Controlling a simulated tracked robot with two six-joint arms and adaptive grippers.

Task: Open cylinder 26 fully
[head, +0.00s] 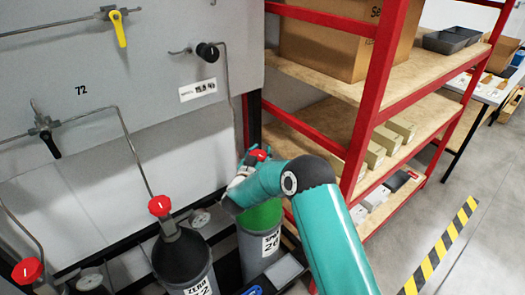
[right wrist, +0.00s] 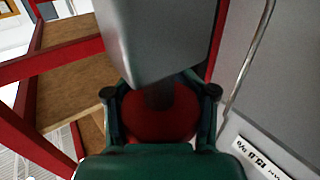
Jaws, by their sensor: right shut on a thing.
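Cylinder 26 (head: 263,240), with a green shoulder and a white label only partly readable, stands upright below my right gripper in the head view. Its red valve knob (head: 257,154) shows just above the gripper. My right gripper (head: 245,170) reaches in from the right over the cylinder's top and is shut on the red knob. In the right wrist view the red knob (right wrist: 160,122) sits between the two fingers, partly covered by a grey block. My left gripper is not in view.
A dark-shouldered cylinder (head: 184,262) with a red knob (head: 159,206) stands to the left. Behind is a grey panel (head: 150,75) with pipes and small valves. A red-framed shelf (head: 374,80) with boxes stands close on the right.

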